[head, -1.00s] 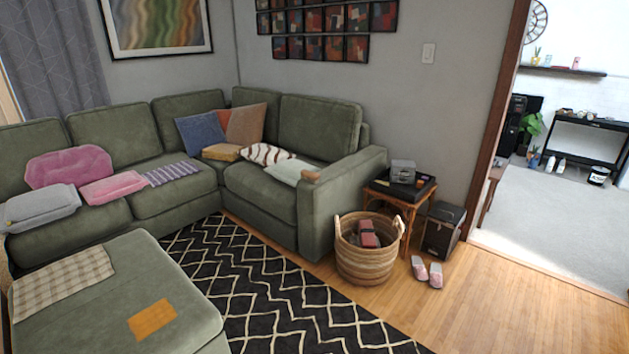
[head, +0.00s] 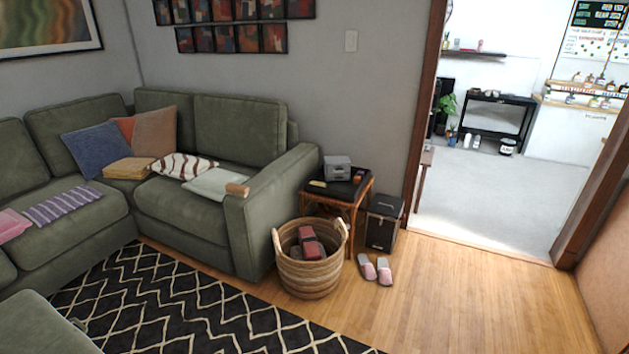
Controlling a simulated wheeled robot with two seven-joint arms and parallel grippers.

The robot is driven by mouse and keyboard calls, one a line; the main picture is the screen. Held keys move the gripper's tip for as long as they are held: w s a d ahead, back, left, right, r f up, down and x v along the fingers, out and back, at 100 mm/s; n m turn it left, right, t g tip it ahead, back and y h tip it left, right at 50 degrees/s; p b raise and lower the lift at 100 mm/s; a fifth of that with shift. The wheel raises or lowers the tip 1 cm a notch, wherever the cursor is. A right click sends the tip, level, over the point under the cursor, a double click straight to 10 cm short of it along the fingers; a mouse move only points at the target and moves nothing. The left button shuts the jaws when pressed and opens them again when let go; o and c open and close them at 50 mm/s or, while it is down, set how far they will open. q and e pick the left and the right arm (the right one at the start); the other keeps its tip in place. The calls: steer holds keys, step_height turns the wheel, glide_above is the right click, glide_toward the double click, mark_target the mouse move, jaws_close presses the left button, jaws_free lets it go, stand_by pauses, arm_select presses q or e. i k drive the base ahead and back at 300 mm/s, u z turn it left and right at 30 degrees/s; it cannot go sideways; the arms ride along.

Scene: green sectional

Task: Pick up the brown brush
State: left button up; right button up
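Neither of my grippers shows in the head view.
A woven basket (head: 310,275) with red and grey items stands on the wood floor in front of the armrest. The patterned rug (head: 180,310) and the floor at right are clear.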

mark_target(240, 191)
steer(key=z, duration=0.55)
steer(key=i, duration=2.25)
steer(key=u, duration=0.5)
